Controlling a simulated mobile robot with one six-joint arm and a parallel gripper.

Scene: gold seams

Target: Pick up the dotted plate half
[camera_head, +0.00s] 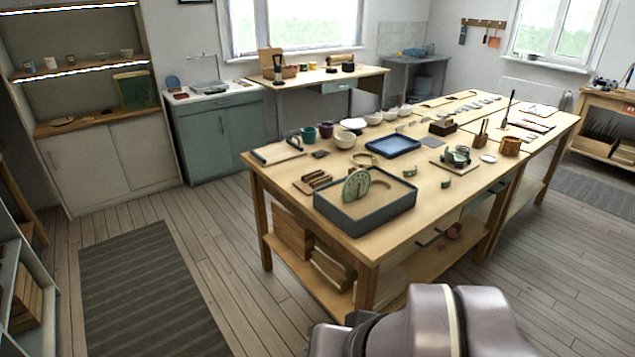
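A pale green plate piece (356,186) with darker marks stands upright in a grey box tray (365,221) filled with something sand-coloured. The tray sits at the near left corner of the large wooden worktable (425,230). The piece looks like the dotted plate half, but its marks are too small to be sure. Small green curved pieces (410,171) lie on the table to the right of it. Part of my own arm shows at the bottom edge, well in front of the table. My gripper is not in view.
A striped rug (150,290) lies on the floor at left. The floor between rug and table is clear. A shelf unit (22,290) is at the left edge.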

